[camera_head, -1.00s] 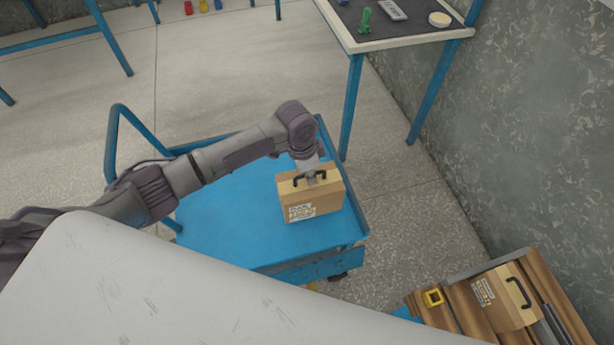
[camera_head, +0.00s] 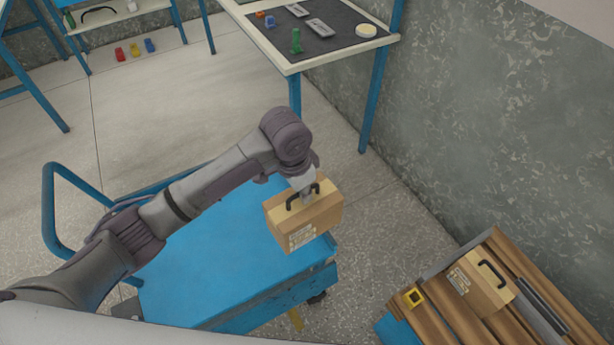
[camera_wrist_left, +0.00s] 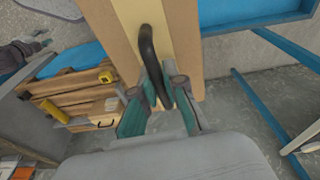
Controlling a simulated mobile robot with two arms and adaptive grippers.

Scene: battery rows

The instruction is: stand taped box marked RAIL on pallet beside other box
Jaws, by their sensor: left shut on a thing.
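A brown cardboard box (camera_head: 318,221) with a tan tape strip, a black handle and a white label hangs from my left gripper (camera_head: 306,194) at the right end of the blue cart. The label is too small to read. In the left wrist view the fingers (camera_wrist_left: 160,106) are shut on the black handle (camera_wrist_left: 147,52), with the box (camera_wrist_left: 186,40) beyond. The other box (camera_head: 478,284), also with a black handle and label, stands on the wooden pallet (camera_head: 432,318) at the lower right. The pallet also shows in the left wrist view (camera_wrist_left: 60,88). My right gripper is not in view.
The blue cart (camera_head: 215,265) has a clear top. A table (camera_head: 325,50) with small items stands behind, and a grey wall (camera_head: 500,130) rises at the right.

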